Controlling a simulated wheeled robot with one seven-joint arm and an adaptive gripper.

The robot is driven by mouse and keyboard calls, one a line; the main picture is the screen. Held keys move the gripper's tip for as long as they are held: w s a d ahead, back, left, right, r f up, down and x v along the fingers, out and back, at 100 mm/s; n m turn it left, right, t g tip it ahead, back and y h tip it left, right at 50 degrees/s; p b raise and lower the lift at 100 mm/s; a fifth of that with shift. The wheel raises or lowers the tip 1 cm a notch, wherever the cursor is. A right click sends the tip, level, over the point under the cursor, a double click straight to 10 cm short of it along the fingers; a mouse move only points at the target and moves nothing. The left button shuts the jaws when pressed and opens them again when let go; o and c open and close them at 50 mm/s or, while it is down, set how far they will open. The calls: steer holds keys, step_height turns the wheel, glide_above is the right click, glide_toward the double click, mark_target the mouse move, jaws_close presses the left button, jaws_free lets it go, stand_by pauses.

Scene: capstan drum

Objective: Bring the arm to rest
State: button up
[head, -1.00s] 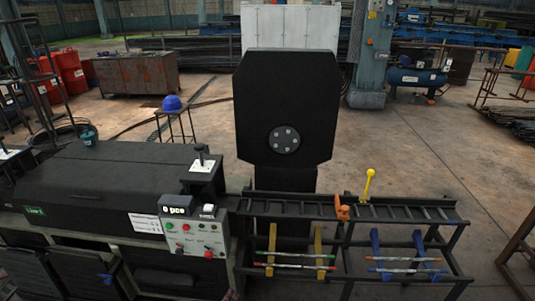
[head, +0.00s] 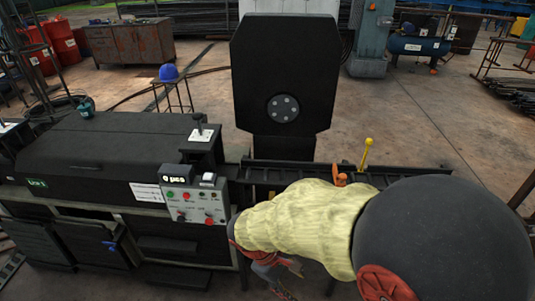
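My arm, with a pale yellow sleeve and a large dark grey joint, reaches in from the lower right in the head view. My gripper (head: 284,281) hangs at its left end, in front of the rack and just right of the control panel. It is red and grey, small and partly hidden by the sleeve, so I cannot tell whether its fingers are open or shut. I see nothing clearly held in it. A tall black plate (head: 284,60) with a grey bolted hub (head: 283,108) stands upright behind the rack.
The black machine (head: 110,150) with its control panel (head: 195,200) is at the left. A blue helmet (head: 168,73) is behind.

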steer(key=s+d+r+m+t+y, duration=0.2)
steer(key=s+d+r+m+t, duration=0.1)
steer(key=r, duration=0.8)
steer(key=s+d+r+m+t+y, duration=0.2)
steer(key=s+d+r+m, duration=0.3)
steer(key=d+r+m, duration=0.3)
step_height(320, 180, up, 3)
steer(key=shift+d+m+t+y+p, duration=0.3)
steer(key=shift+d+t+y+p, duration=0.1)
steer(key=shift+d+y+p, duration=0.1)
steer(key=shift+s, duration=0.15)
steer(key=shift+c, duration=0.6)
